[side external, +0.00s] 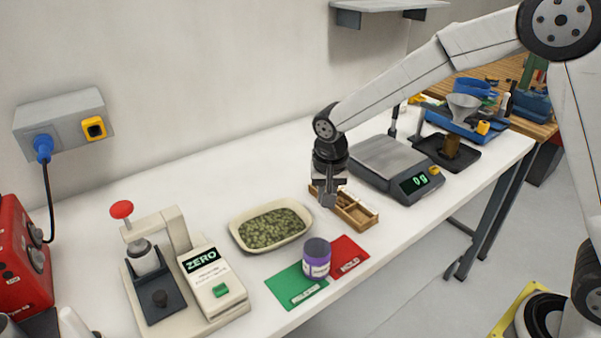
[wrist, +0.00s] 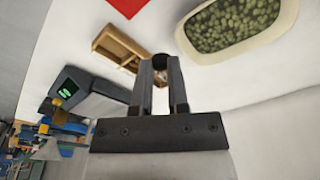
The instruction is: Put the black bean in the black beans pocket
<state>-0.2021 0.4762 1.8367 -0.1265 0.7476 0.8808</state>
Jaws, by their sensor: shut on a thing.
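My gripper (side external: 328,200) points down over the wooden divided tray (side external: 354,222), near its left end. In the wrist view my gripper (wrist: 160,66) is shut on a small dark round thing, which looks like the black bean (wrist: 160,60), held at the fingertips. In the side view the bean is too small or hidden to make out. The wooden tray (wrist: 124,38) shows just left of the fingertips in the wrist view. Its open compartments are partly visible, and the fingers hide part of it. I cannot read any pocket label, so which one is for black beans is unclear.
A cream dish of green beans (side external: 270,228) is left of the tray. A purple jar (side external: 316,260) stands by green (side external: 290,290) and red (side external: 348,255) mats in front. A scale reading 0 g (side external: 405,180) is right. A ZERO-labelled device (side external: 205,280) is at the left.

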